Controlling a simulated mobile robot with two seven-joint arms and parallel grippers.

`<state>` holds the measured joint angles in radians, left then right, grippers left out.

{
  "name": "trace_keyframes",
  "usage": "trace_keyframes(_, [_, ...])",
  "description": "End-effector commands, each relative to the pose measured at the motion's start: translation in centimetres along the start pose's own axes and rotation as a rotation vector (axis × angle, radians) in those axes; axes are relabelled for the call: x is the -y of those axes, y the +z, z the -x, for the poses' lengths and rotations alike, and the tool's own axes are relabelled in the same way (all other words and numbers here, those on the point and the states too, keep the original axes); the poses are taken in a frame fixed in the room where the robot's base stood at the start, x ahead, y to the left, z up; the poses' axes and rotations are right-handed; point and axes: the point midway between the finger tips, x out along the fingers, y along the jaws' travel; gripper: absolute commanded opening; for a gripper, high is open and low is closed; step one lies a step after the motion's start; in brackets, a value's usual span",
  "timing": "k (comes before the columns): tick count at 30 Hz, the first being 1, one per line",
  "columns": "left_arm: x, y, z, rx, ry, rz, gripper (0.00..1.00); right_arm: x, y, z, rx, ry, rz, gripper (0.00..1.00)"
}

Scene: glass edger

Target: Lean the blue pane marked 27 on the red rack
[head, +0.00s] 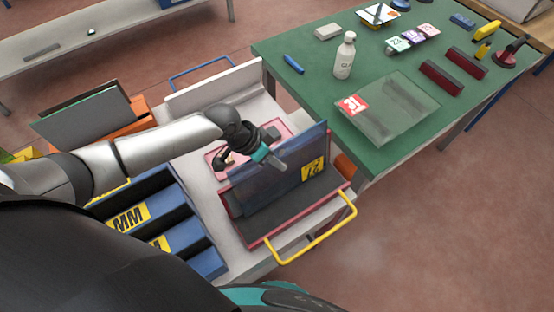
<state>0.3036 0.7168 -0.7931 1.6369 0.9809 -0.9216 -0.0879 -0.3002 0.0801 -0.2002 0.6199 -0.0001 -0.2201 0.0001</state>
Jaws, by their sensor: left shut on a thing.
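The blue pane (285,185) is translucent and stands nearly upright. Its yellow label (313,170) appears upside down and seems to read 27. My left gripper (268,156) is shut on the pane's upper edge, left of its middle. The pane is over a red-rimmed rack (262,240) with a dark inside, on the pale bench. I cannot tell whether the pane's lower edge touches the rack. My right gripper is not in view.
A yellow handle (318,236) juts out at the rack's front. Blue slotted racks (205,262) stand left. The green table (300,60) at right holds a glass pane (390,112), a white bottle (344,57) and small items. A dark pane (85,117) leans at far left.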

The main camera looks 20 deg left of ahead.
Motion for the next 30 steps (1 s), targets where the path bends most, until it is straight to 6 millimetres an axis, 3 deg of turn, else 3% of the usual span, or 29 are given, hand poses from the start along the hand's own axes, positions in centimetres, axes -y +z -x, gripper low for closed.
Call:
trace_keyframes(17, [0.06,-0.24,-0.04,-0.008,0.000,-0.001,0.00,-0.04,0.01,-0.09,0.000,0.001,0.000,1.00])
trace_keyframes(18, [0.07,-0.24,-0.04,-0.008,-0.001,-0.001,0.10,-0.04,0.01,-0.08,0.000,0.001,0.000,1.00])
trace_keyframes(27, [0.26,-0.15,-0.02,-0.006,-0.005,-0.001,0.42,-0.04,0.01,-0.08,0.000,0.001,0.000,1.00])
trace_keyframes(30, [0.39,-0.11,-0.01,-0.005,-0.008,-0.001,0.42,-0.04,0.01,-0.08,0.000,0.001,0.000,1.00])
